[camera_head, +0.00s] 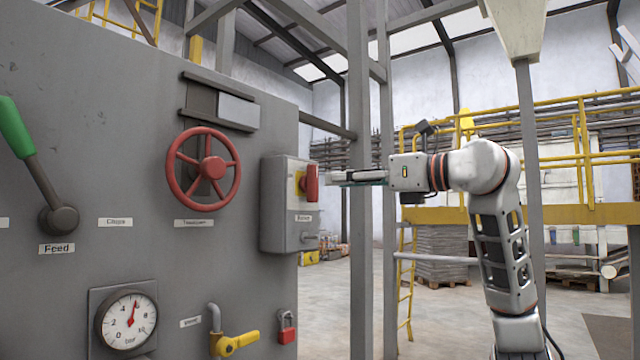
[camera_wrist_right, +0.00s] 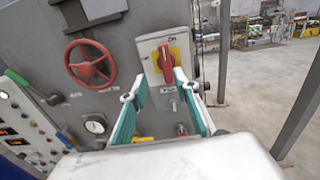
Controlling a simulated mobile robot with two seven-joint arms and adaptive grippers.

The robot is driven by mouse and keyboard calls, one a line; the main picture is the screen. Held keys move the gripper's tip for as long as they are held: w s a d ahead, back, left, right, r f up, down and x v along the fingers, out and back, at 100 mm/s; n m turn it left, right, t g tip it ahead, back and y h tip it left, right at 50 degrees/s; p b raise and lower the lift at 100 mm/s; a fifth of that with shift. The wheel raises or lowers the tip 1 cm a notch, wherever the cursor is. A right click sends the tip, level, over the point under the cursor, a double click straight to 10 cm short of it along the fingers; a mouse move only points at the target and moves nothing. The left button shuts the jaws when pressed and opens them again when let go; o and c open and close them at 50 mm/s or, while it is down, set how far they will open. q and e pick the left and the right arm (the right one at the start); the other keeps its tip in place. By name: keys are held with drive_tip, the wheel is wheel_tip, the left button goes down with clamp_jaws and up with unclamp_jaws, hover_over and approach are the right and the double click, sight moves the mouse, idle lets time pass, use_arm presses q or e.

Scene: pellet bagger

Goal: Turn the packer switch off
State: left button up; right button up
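The packer switch is a red rotary handle (camera_head: 312,183) on a yellow plate, mounted on the front of a grey box (camera_head: 277,205). The handle stands upright. A small label sits below it, too small to read surely. In the right wrist view the red handle (camera_wrist_right: 165,61) shows just beyond the fingertips. My right gripper (camera_head: 330,178) reaches in from the right at the handle's height, close in front of it. In the wrist view the right gripper (camera_wrist_right: 160,86) is open, its two teal-lined fingers apart with nothing between them. My left gripper is not in view.
Nearby on the grey panel are a red handwheel (camera_head: 204,168), a green-handled lever (camera_head: 35,165), a gauge (camera_head: 127,321), a yellow valve handle (camera_head: 235,343) and a red padlock (camera_head: 287,327). A grey post (camera_head: 361,250) stands right of the box, beside my right arm.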

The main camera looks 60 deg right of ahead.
sight(317, 179)
drive_tip(key=shift+h, duration=0.3)
drive_tip(key=w, duration=0.2)
drive_tip(key=w+d+p, duration=0.1)
drive_tip(key=w, duration=0.4)
drive_tip(key=shift+w+d+r+p, duration=0.15)
drive_tip(key=shift+d+r+p, duration=0.2)
drive_tip(key=shift+r, duration=0.05)
clamp_jaws()
